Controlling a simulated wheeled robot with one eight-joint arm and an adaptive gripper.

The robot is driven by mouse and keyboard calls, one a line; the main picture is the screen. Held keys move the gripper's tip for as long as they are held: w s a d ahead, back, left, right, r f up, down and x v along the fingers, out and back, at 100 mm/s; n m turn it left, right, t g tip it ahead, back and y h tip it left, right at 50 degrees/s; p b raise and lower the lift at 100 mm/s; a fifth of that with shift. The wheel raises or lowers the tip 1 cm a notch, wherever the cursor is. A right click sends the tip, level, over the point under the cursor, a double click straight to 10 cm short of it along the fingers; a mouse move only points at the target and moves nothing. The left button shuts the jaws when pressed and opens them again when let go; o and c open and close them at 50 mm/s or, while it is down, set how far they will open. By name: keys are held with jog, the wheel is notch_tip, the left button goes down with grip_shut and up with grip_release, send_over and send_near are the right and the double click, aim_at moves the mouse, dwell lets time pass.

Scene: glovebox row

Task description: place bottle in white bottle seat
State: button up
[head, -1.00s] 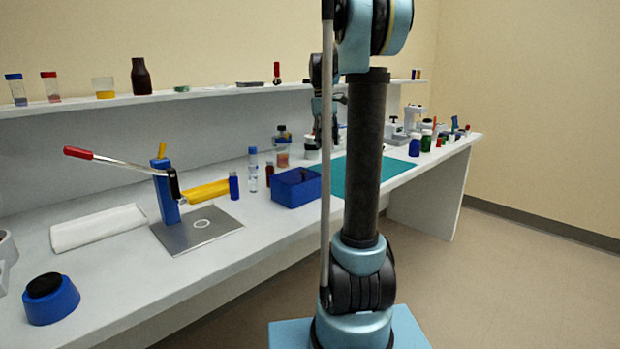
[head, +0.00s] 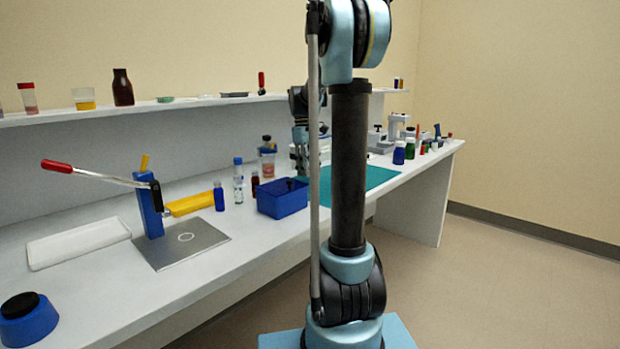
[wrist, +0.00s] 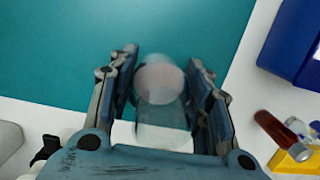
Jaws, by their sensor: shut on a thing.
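In the wrist view, my gripper (wrist: 160,95) is shut on a pale, translucent bottle (wrist: 160,115) with a pinkish round end, held between the two fingers. The teal mat (wrist: 60,50) fills the view behind it; the gap between bottle and mat cannot be judged. In the head view, my gripper (head: 300,138) is small, at the back of the bench left of the teal mat (head: 372,178), partly behind my arm. The bottle is hard to make out there. I cannot pick out the white bottle seat for certain in either view.
A blue bin (head: 283,201) stands in front of the gripper, with small bottles left of it. A lever press (head: 150,210) and a white tray (head: 78,243) are further left. Several small jars (head: 399,152) stand right of the mat. A shelf (head: 150,106) runs above.

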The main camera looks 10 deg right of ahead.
notch_tip(320, 180, down, 3)
jog(key=shift+f, duration=0.15)
jog(key=o, duration=1.2)
jog(key=shift+c, duration=0.2)
